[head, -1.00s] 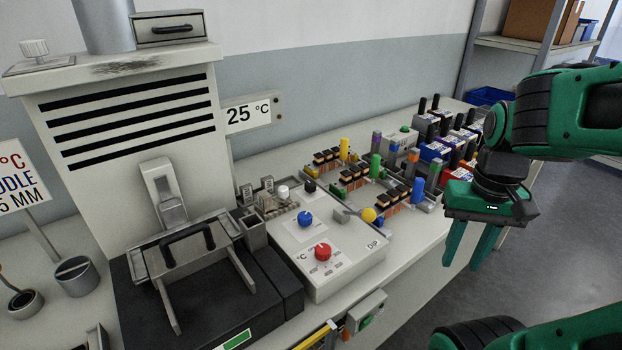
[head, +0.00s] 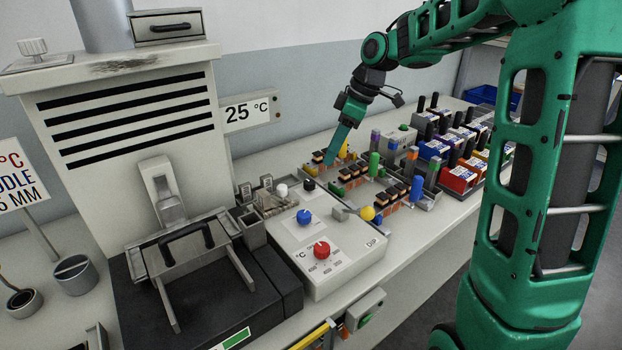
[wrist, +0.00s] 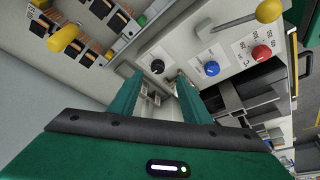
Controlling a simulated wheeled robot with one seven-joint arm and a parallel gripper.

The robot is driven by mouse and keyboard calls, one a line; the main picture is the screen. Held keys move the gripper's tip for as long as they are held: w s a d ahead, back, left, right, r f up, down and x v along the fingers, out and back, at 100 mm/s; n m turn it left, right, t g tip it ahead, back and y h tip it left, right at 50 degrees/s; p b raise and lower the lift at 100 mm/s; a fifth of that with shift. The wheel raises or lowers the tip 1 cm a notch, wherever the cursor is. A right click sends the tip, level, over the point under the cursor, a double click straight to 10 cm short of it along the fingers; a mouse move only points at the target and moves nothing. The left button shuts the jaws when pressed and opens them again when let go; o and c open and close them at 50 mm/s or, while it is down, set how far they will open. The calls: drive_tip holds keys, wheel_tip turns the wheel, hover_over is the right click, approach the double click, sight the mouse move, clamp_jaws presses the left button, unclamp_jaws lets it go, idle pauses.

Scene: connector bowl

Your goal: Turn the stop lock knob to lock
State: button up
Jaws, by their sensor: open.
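A pale control box (head: 345,262) carries a black knob (head: 309,185), a blue knob (head: 303,216) and a red knob (head: 321,249). No readable label shows which is the stop lock knob. In the wrist view the black knob (wrist: 157,67) appears between my finger ends, with the blue knob (wrist: 211,68) and red knob (wrist: 261,53) to its right. My gripper (head: 331,158) hangs tilted over the bench behind the box in the head view. Its fingers (wrist: 158,84) are apart and hold nothing. Their exact height above the black knob cannot be told.
A lever with a yellow ball (head: 367,213) stands on the box's right side. Racks with black-and-copper parts (head: 352,175) and a yellow post (head: 343,150) lie close to my gripper. A white knob (head: 282,190) sits left of the black one. The furnace (head: 130,110) rises at left.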

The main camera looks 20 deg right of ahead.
sight(310, 181)
drive_tip(key=shift+n, duration=0.5)
drive_tip(key=x, duration=0.7)
drive_tip(key=w+a+x, duration=0.1)
drive_tip(key=x, duration=0.3)
drive_tip(key=shift+w+a+r, duration=0.15)
drive_tip(key=c, duration=1)
